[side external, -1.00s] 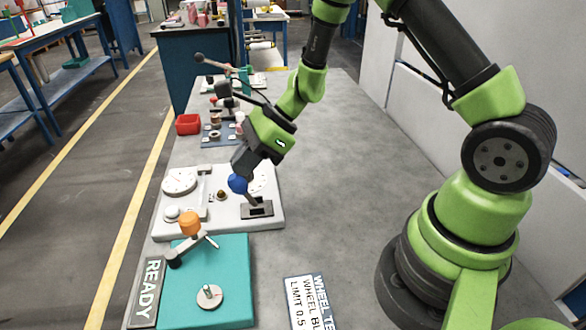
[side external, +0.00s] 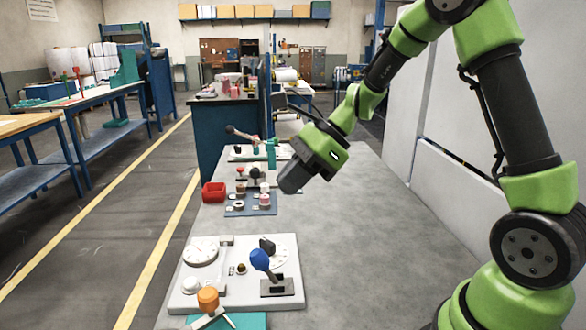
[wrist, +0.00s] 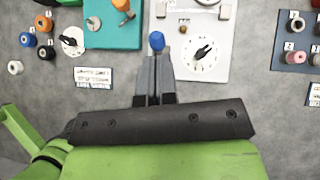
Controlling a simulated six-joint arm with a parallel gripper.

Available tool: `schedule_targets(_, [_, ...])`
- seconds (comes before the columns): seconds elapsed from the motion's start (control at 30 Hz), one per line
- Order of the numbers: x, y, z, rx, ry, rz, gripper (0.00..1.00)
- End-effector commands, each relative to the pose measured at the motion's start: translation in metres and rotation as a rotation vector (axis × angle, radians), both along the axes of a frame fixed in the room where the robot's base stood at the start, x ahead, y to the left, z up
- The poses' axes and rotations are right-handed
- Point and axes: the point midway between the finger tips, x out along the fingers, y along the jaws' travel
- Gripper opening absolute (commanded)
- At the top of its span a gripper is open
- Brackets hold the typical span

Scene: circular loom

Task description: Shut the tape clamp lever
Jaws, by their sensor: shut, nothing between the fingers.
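My gripper (side external: 290,183) is shut and empty, held above the bench beyond the white dial panel (side external: 205,295). Its closed fingers show in the wrist view (wrist: 155,66). A lever with a blue knob (side external: 260,260) leans up and left from a dark slotted base (side external: 278,287) on that panel. In the wrist view the blue knob (wrist: 156,41) appears just past the fingertips; the side view shows a gap. A long lever with a dark knob (side external: 232,130) slants beside a green post (side external: 271,153) on a farther white board. No label identifies the tape clamp lever.
An orange knob (side external: 208,299) on an arm stands over the teal plate (wrist: 108,35) nearest the side camera. A red bin (side external: 214,192) and a blue-grey plate (side external: 250,207) with several small parts lie farther back. The bench's right side is clear.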

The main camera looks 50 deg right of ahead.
Motion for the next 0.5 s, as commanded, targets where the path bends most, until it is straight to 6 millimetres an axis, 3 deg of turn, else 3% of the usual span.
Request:
schedule_targets(0.2, [0.0, -0.004, 0.019, 0.0, 0.0, 0.0, 0.0])
schedule_targets(0.5, [0.0, -0.004, 0.02, 0.001, 0.001, 0.0, 0.0])
